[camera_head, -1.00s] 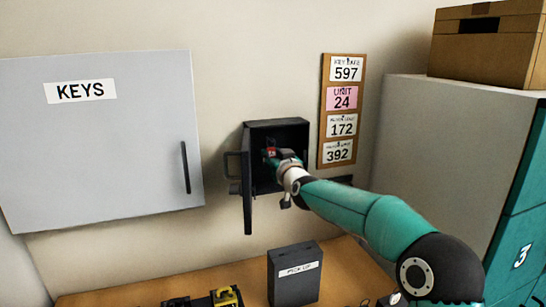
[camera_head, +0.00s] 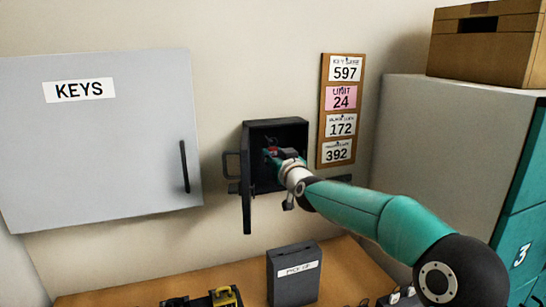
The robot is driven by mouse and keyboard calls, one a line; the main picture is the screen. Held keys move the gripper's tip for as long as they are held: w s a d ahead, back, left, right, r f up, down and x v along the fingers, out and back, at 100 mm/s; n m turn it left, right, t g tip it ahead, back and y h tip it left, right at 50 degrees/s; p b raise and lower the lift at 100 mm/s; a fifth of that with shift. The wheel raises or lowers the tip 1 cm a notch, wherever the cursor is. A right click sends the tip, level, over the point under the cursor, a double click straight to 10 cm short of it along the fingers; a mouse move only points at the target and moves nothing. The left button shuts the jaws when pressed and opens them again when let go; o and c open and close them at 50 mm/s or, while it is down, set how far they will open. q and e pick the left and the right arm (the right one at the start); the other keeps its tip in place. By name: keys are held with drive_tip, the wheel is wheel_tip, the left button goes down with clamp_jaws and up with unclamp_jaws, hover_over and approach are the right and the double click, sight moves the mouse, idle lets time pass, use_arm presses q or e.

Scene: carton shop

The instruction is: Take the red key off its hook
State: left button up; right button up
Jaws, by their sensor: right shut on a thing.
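A small dark key box (camera_head: 275,124) is fixed to the wall with its door (camera_head: 246,190) hanging open on the left. I cannot tell whether the key is still on the hook. My left gripper is not in view.
A grey cabinet marked KEYS (camera_head: 100,145) is closed at left. A number board (camera_head: 323,120) hangs right of the box. Below, a wooden counter (camera_head: 345,270) holds a dark PICK UP box (camera_head: 293,285) and a yellow-and-black item (camera_head: 224,297). A tall grey cabinet (camera_head: 430,150) stands at right.

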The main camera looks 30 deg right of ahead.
drive_tip(key=shift+b+v, duration=0.6)
drive_tip(key=shift+v, duration=1.25)
drive_tip(key=shift+b+v, duration=0.3)
drive_tip(key=shift+v, duration=1.15)
